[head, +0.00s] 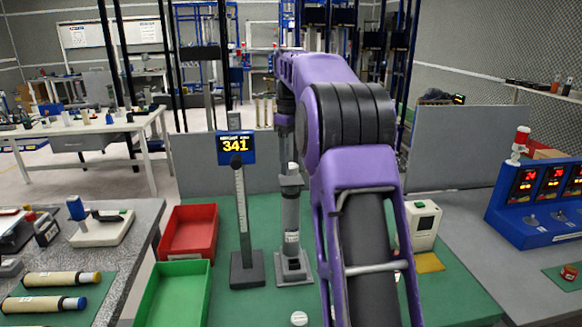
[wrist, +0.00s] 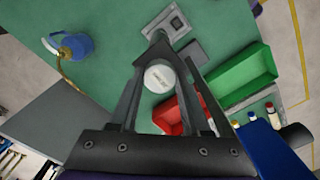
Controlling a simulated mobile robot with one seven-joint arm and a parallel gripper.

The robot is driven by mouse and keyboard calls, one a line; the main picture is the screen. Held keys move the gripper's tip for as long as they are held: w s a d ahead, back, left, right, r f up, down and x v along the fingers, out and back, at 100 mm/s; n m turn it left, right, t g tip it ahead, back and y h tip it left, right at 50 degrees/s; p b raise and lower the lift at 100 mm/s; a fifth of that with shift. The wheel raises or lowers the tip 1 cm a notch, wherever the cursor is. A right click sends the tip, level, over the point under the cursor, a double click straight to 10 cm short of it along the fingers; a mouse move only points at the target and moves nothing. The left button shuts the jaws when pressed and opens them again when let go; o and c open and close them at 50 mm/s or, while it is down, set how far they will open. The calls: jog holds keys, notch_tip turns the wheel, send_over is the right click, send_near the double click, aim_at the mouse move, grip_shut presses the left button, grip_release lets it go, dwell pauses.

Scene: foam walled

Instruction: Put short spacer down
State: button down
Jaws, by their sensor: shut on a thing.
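The wrist view shows a pale round end face with small print, which I take to be the short spacer (wrist: 160,78). It sits between the two dark fingers of my gripper (wrist: 159,62), which is shut on it. The spacer's sides and lower end are hidden from above. In the head view, my wrist hangs over a grey upright column with a white label (head: 291,218). I cannot tell there where the gripper ends and the column begins. The column meets a square grey base (head: 294,269) on the green mat (head: 265,300).
A height gauge (head: 241,215) reading 341 stands close left of the column. A red bin (head: 190,232) and a green bin (head: 172,295) lie farther left. A white round piece (head: 299,318) is at the front. A white device (head: 425,225) stands right. A grey panel (head: 205,165) is behind.

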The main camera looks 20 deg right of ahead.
aim_at(291, 165)
jog(key=shift+f, duration=0.8)
jog(key=shift+f, duration=0.15)
jog(key=shift+c, duration=1.8)
grip_release()
notch_tip(291, 165, up, 12)
